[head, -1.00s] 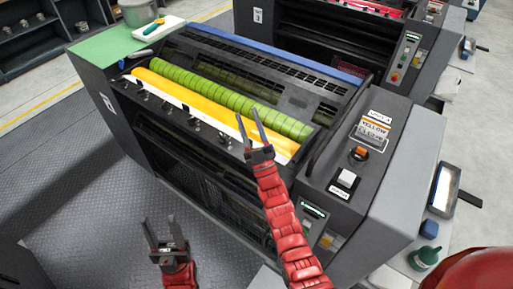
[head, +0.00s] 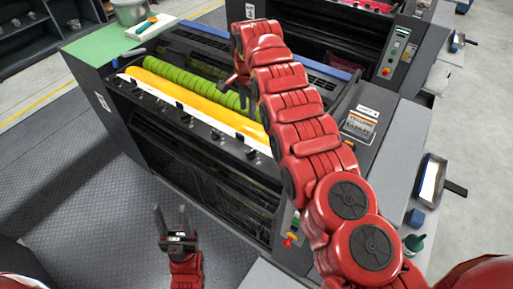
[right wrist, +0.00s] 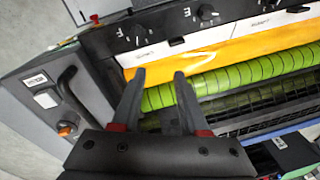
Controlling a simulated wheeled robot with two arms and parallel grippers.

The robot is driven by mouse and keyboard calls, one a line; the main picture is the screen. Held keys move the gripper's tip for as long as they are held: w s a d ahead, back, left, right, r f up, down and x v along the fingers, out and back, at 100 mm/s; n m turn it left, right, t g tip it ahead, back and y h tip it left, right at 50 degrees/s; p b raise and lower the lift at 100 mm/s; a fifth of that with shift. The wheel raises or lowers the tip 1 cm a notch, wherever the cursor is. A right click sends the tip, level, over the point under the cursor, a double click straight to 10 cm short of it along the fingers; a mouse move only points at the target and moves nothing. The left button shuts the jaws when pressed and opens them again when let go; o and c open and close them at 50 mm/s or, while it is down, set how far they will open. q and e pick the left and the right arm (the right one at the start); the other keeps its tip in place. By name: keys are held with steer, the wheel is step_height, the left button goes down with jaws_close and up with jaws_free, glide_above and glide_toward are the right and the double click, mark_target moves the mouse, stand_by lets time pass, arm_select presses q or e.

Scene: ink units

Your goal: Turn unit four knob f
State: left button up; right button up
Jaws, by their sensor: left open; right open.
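Unit four is the near press (head: 200,165), with a row of small black knobs along its front ledge. In the right wrist view, a black knob (right wrist: 138,38) beside a white letter F sits near the console end, beyond my fingertips and apart from them. In the head view, the front knob nearest the console (head: 250,153) appears to be the same one. My right gripper (right wrist: 158,76) is open and empty, above the yellow and green rollers; my right arm partly hides it in the head view. My left gripper (head: 172,211) is open and empty, low in front of the press.
The yellow roller (right wrist: 225,55) and the green roller (right wrist: 235,75) lie behind the knob ledge. The console (right wrist: 45,95) carries a raised black handle (right wrist: 72,85) and an orange button (right wrist: 66,130). My right arm covers much of the console in the head view.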

steer(key=s+r+g, duration=0.1)
steer(key=s+r, duration=0.1)
steer(key=s, duration=0.2)
steer(key=b, duration=0.7)
glide_above(251, 150)
step_height(251, 150, down, 8)
steer(key=shift+s+a+f+m+p, duration=0.1)
steer(key=shift+f+m+p, duration=0.25)
steer(key=shift+f, duration=0.2)
step_height(251, 150, down, 5)
steer(key=p, duration=0.2)
steer(key=shift+s+p, duration=0.1)
steer(key=shift+p, duration=0.25)
step_height(251, 150, down, 2)
steer(key=shift+f, duration=0.6)
steer(key=shift+c, duration=0.3)
jaws_close()
